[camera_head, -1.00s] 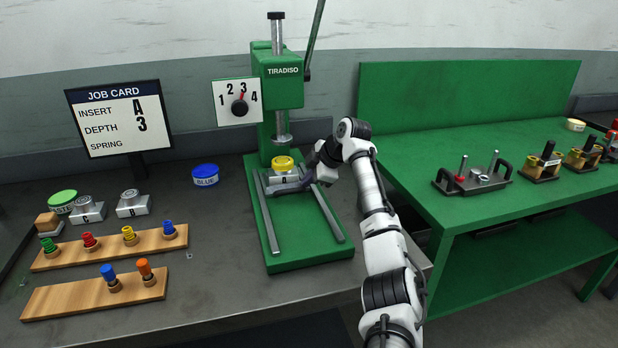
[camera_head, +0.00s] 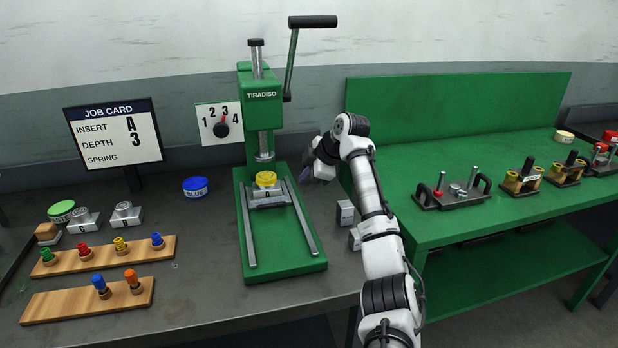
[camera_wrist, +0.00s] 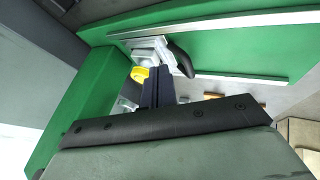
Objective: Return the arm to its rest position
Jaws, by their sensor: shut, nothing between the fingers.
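My gripper (camera_head: 308,174) is shut and empty, just right of the green press (camera_head: 259,95). Its dark fingers (camera_wrist: 158,88) point toward the press bed in the wrist view. A silver die block (camera_head: 268,196) with a yellow piece (camera_head: 266,178) on top sits between the rails of the press, under the ram. The same block (camera_wrist: 150,50) shows past my fingers in the wrist view, with the yellow piece (camera_wrist: 139,74) beside it. A visible gap lies between my gripper and the block in the head view.
The job card (camera_head: 113,135) reads insert A, depth 3. Two wooden racks (camera_head: 90,300) with coloured springs lie left. Small grey blocks (camera_head: 345,213) stand beside my forearm. A green bench (camera_head: 450,130) with tools is at right. The press lever (camera_head: 292,60) rises behind.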

